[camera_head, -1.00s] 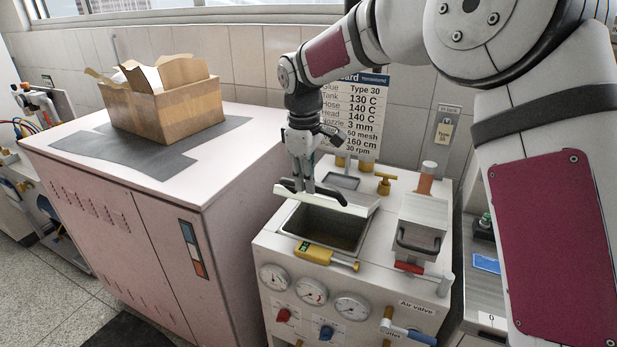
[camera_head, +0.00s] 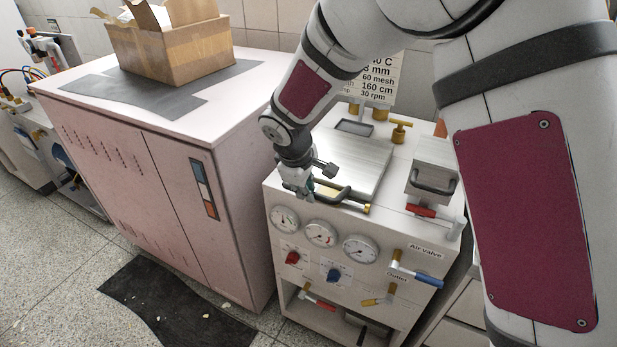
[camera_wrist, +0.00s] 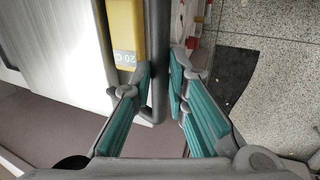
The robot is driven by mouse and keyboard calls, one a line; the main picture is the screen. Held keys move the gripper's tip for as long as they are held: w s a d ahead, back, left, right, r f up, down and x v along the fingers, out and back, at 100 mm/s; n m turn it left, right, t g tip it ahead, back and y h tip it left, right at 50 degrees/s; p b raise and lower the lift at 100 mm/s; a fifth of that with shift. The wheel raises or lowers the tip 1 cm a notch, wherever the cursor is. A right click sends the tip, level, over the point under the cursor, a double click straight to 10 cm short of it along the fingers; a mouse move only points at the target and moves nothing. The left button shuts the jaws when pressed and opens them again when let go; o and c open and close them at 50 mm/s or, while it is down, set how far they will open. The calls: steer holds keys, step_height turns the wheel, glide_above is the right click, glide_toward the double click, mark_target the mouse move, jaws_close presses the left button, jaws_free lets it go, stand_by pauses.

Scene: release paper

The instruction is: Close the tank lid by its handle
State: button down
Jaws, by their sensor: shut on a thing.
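The tank lid (camera_head: 357,163) is a brushed metal plate. In the head view it lies flat, or nearly flat, over the tank opening, which is hidden under it. Its dark bar handle (camera_head: 335,194) runs along the front edge. My gripper (camera_head: 304,190) is at the left end of this handle, above the gauges. In the wrist view the grey handle (camera_wrist: 157,60) passes between the teal finger pads of my gripper (camera_wrist: 162,90), which is shut on it. The lid (camera_wrist: 55,45) also shows at left there. Whether a thin gap is left under the lid cannot be seen.
A yellow thermometer (camera_wrist: 127,35) sits between lid and handle in the wrist view. A smaller box with a handle (camera_head: 432,170) and a red valve (camera_head: 421,210) stand right of the lid. A pink cabinet (camera_head: 240,195) is close at left, carrying a cardboard box (camera_head: 180,50).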

steer(key=shift+s+a+f, duration=0.2)
steer(key=shift+s+f, duration=0.3)
steer(key=shift+f, duration=0.2)
steer(key=c, duration=1.6)
jaws_free()
steer(key=shift+a, duration=0.1)
steer(key=shift+o, duration=0.2)
steer(key=shift+w, duration=0.1)
steer(key=shift+w+r, duration=0.1)
steer(key=shift+r, duration=0.2)
steer(key=v, duration=1.1)
steer(key=shift+r, duration=0.4)
